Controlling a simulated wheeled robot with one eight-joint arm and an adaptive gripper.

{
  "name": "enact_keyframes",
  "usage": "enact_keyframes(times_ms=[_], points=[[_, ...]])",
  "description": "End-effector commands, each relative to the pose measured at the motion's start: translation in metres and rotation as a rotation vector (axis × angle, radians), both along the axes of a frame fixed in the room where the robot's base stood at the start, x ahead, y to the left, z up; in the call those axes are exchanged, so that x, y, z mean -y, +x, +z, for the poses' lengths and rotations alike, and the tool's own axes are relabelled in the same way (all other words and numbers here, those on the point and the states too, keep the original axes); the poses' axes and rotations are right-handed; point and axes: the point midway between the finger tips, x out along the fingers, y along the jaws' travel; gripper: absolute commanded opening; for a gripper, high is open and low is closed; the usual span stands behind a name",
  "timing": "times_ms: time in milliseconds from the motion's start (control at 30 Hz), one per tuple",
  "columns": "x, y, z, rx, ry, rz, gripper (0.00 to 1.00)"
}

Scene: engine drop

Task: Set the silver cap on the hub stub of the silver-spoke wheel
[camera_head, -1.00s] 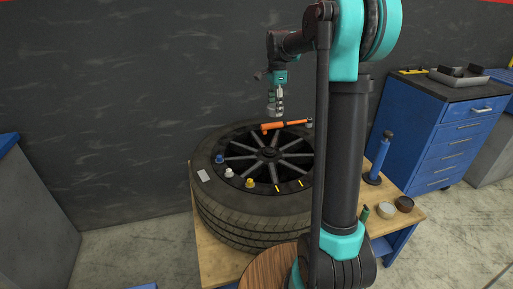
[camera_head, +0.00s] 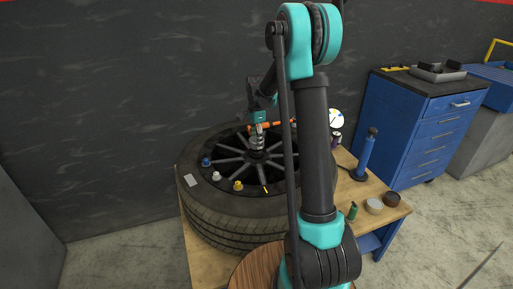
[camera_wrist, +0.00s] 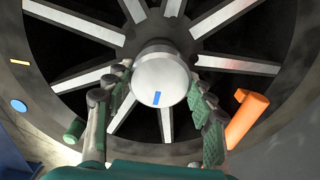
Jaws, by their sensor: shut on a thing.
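The silver-spoke wheel lies flat in a black tyre (camera_head: 215,215) on a wooden bench, its silver spokes (camera_head: 232,160) around a dark centre. My gripper (camera_head: 257,149) points down over the wheel's centre. In the wrist view, my gripper (camera_wrist: 160,95) is shut on the silver cap (camera_wrist: 172,88), a round pale piece with a blue mark on its near face. The cap appears over the hub, with spokes (camera_wrist: 78,22) spreading out behind it. The hub stub is hidden behind the cap. I cannot tell whether the cap touches it.
An orange tool (camera_wrist: 246,118) lies close beside the right finger. Blue (camera_head: 206,162), white (camera_head: 216,176) and yellow (camera_head: 238,185) small caps sit on the tyre's near side with a pale tag (camera_head: 191,180). A blue cylinder (camera_head: 366,153) and tins (camera_head: 374,206) stand on the bench at right.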

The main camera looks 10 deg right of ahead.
Motion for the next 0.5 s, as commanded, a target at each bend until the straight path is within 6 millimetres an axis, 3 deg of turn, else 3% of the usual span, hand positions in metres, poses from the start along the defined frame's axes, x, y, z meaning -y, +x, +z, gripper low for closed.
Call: enact_keyframes(times_ms=[333, 500], points=[[0.0, 0.0, -0.036, 0.0, 0.0, 0.0, 0.25], [0.0, 0.0, -0.039, 0.0, 0.0, 0.0, 0.25]])
